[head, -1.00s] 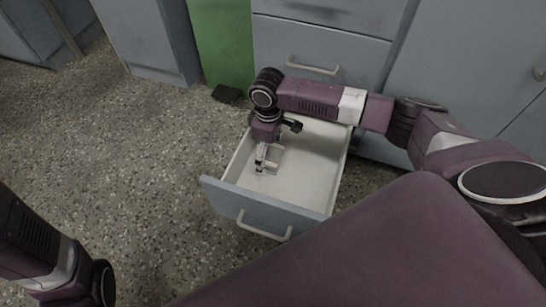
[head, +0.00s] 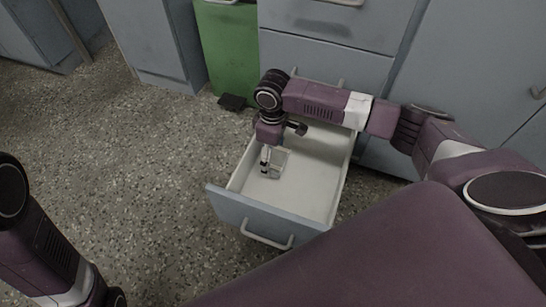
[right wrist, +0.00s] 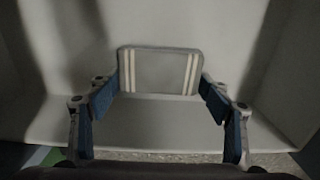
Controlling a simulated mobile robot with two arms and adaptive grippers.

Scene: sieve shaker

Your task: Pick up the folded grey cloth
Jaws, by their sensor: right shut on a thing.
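The folded grey cloth (right wrist: 160,72) has pale stripes near both ends and lies between the fingers of my right gripper (right wrist: 158,97) in the right wrist view. The blue-padded fingers are shut on its two sides. In the head view my right gripper (head: 270,161) points down into the open drawer, with the small cloth (head: 279,158) partly hidden by it. I cannot tell whether the cloth touches the drawer floor. My left arm is at the lower left, its gripper out of view.
The open drawer (head: 312,190) has a white inside and a blue-grey front with a handle (head: 265,238). Its walls surround my right gripper. A green bin (head: 228,55) and blue-grey cabinets (head: 325,45) stand behind. Speckled floor (head: 150,165) is clear to the left.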

